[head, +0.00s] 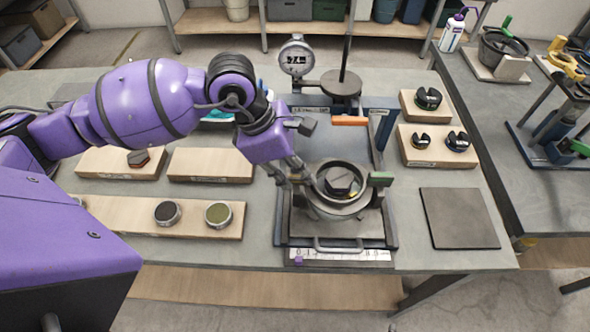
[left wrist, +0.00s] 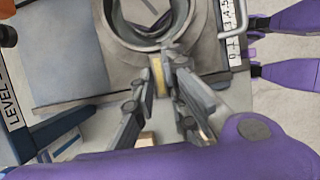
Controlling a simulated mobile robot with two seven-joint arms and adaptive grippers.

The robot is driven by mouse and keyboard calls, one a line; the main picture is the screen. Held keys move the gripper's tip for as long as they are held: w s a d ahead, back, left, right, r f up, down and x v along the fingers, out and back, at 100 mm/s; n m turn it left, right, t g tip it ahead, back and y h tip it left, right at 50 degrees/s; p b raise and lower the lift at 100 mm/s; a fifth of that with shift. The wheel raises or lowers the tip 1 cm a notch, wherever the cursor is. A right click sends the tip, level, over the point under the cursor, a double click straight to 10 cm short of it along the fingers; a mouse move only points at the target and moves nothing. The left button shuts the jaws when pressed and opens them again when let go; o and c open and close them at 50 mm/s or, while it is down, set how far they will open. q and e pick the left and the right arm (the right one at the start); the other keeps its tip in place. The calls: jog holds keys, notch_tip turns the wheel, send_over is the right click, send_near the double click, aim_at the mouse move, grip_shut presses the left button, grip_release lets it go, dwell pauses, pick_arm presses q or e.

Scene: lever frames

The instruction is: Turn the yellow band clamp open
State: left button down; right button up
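A round grey ring-shaped vessel (head: 342,205) with a dark piece inside stands on the metal plate of a blue-edged fixture. In the left wrist view its rim (left wrist: 122,38) shows at the top. The yellow band clamp shows as a narrow yellow strip (left wrist: 161,78) at the near side of the vessel. My left gripper (head: 300,178) reaches down to the vessel's left side. In the left wrist view its fingertips (left wrist: 164,70) close in on both sides of the yellow strip, with little gap. The fingers hide part of the clamp. My right gripper is out of view.
A round gauge (head: 297,57) and a post stand behind. Boards with round parts (head: 168,213) lie left; a dark square mat (head: 459,218) lies right. A metal handle (head: 338,245) is at the front.

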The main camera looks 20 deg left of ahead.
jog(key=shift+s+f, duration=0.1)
pick_arm(q)
jog(key=shift+w+f+m+g+b, duration=0.15)
jog(key=shift+m+g+b, duration=0.25)
jog(key=shift+m+b, duration=0.45)
jog(key=shift+f+m+g+b, duration=0.1)
jog(key=shift+m+g+b, duration=0.2)
jog(key=shift+m+b, duration=0.5)
jog(key=shift+m, duration=0.55)
jog(key=m+g+b, duration=0.1)
jog(key=m+b, duration=0.2)
jog(key=m+g+b, duration=0.1)
jog(key=m+b, duration=0.2)
jog(key=shift+w+g+y, duration=0.1)
jog(key=shift+g+y, duration=0.2)
jog(key=m+b, duration=0.2)
jog(key=shift+d+m+g+y, duration=0.1)
jog(key=shift+m+g+y, duration=0.2)
jog(key=shift+m+y, duration=0.1)
jog(key=shift+m+y+b, duration=0.3)
jog(key=shift+m+b, duration=0.7)
jog(key=shift+b, duration=0.05)
jog(key=shift+r+m+g+b, duration=0.3)
jog(key=shift+m+b, duration=0.25)
jog(key=shift+m, duration=0.15)
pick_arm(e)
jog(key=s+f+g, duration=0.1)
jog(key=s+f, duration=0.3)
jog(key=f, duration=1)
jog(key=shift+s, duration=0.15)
